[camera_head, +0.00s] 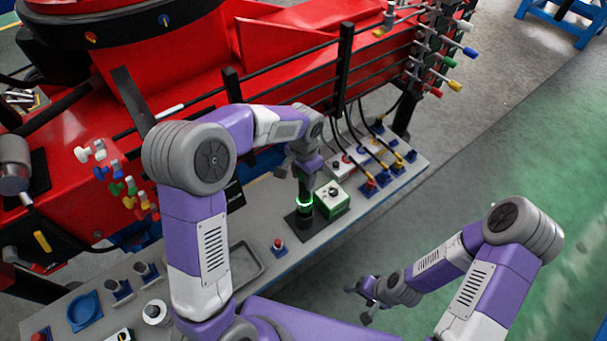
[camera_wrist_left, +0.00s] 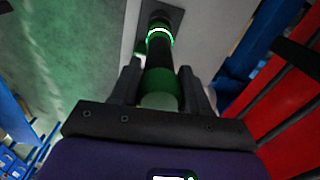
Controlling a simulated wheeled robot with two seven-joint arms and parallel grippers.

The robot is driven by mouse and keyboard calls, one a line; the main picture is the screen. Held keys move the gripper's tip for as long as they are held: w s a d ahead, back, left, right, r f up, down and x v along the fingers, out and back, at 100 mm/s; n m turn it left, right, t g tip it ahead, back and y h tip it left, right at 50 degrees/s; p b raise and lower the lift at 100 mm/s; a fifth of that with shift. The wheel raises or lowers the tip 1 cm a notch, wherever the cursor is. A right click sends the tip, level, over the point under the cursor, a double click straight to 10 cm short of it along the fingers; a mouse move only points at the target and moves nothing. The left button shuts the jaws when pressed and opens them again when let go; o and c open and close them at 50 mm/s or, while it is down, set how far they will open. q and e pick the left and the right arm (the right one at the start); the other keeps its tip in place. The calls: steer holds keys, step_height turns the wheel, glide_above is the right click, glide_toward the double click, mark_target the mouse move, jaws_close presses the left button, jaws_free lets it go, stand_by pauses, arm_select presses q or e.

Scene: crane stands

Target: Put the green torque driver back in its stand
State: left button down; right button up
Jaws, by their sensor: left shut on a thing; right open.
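The green torque driver (camera_head: 305,187) is upright, with a dark body and a green section. My left gripper (camera_head: 303,170) is shut on its upper part from above. In the left wrist view the driver (camera_wrist_left: 160,88) runs down between the two fingers of the left gripper (camera_wrist_left: 158,72) to a glowing green ring. The stand, a black base plate (camera_head: 300,229), lies under the driver; its plate also shows in the left wrist view (camera_wrist_left: 174,17). I cannot tell whether the driver's lower end is fully seated. My right gripper (camera_head: 358,303) is open and empty, low and right of the bench.
A green control box (camera_head: 332,199) stands close right of the stand. Several blue-based switches with cables sit farther right on the grey bench. A red push button (camera_head: 279,246) and a grey tray (camera_head: 246,264) are to the left. Red machinery with black rails is behind.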

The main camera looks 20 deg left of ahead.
mark_target(303, 188)
arm_select(q)
steer(key=shift+f+b, duration=2.05)
steer(key=shift+f, duration=0.9)
steer(key=c, duration=0.6)
jaws_free()
steer(key=shift+r, duration=0.1)
steer(key=shift+o, duration=0.6)
steer(key=shift+r+p, duration=2.1)
steer(key=shift+r, duration=0.4)
